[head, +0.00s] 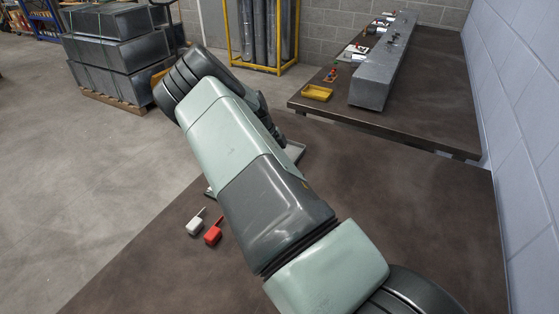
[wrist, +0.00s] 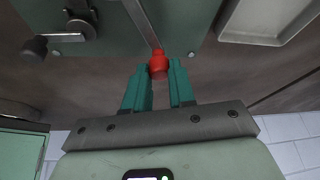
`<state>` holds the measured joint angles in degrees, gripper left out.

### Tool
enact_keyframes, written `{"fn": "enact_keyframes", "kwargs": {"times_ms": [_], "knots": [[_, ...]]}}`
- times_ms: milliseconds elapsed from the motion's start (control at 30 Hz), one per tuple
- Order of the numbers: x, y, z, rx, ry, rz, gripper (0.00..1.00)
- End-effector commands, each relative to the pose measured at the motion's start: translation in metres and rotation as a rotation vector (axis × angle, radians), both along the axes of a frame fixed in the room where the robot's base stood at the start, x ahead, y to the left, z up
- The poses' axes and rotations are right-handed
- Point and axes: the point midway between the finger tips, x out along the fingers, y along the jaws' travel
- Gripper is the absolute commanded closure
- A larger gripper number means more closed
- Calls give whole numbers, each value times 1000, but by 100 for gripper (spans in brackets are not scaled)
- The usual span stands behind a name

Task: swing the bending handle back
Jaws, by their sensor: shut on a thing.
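The bending handle (wrist: 142,22) is a flat grey metal bar in the wrist view, with a red knob (wrist: 158,62) at its near end. It lies over a green machine plate (wrist: 190,25). My gripper (wrist: 161,74) has two teal fingers, shut on the red knob, one on each side of it. In the head view my arm hides the handle, the gripper and most of the machine.
A crank with a black knob (wrist: 36,47) sits at the wrist view's upper left, and a shallow metal tray (wrist: 265,38) at its upper right. In the head view, a white item (head: 194,226) and a red item (head: 213,235) lie left of my arm. The table's right part is clear.

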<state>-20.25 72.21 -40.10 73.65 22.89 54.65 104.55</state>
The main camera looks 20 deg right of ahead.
Motion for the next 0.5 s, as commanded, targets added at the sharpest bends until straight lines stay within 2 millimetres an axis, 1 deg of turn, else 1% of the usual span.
{"fn": "enact_keyframes", "kwargs": {"times_ms": [500], "knots": [[-4,3,0,4,1,-37,100]]}}
